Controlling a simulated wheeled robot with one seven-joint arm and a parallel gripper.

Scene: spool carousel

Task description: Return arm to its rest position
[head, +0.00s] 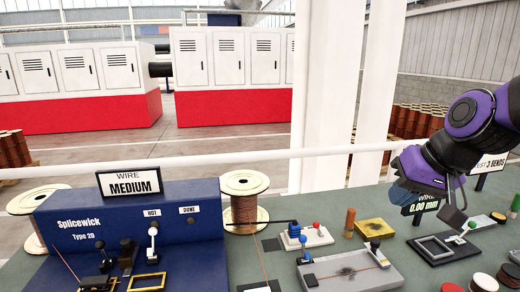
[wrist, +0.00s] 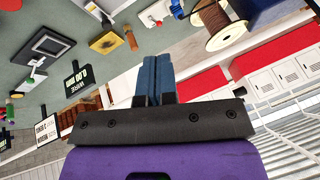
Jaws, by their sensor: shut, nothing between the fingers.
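My gripper (head: 400,192), at the end of my purple and black arm, is raised over the right part of the green bench. Its blue fingers show in the wrist view (wrist: 158,78), pressed together with nothing between them. In the head view the fingers are partly hidden by the wrist, close to the "WIRE 0.00" display (head: 426,205). The gripper appears clear of the bench top.
The blue Splicewick machine (head: 75,215) stands at left. A wire spool (head: 243,212) is beside it. A grey plate with levers (head: 350,270), a yellow block (head: 374,229) and a black-framed device (head: 435,248) sit near my arm. A white rail (head: 230,159) runs behind.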

